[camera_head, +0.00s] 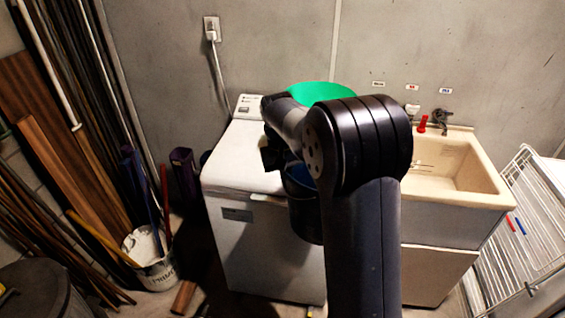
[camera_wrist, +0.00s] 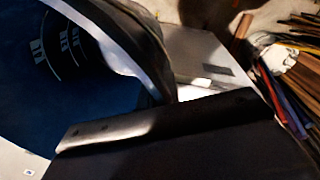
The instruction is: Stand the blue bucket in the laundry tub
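The blue bucket (camera_head: 303,188) is in the head view, in front of the washing machine's upper front and partly hidden by my arm. It hangs clear of the floor. In the wrist view its blue inside (camera_wrist: 95,110) with pale marks and its rim fill the left side. My gripper (camera_head: 272,155) is at the bucket's upper left edge and appears shut on its rim; the fingertips are mostly hidden. The cream laundry tub (camera_head: 455,222) stands right of the machine. The visible part of its basin looks empty. My arm hides its left end.
The white washing machine (camera_head: 235,185) has a green object (camera_head: 312,95) on top, partly hidden. A red item (camera_head: 422,124) and a tap (camera_head: 441,118) are at the tub's back. A white drying rack (camera_head: 520,225) stands right. Planks and a white pail (camera_head: 150,262) crowd the left.

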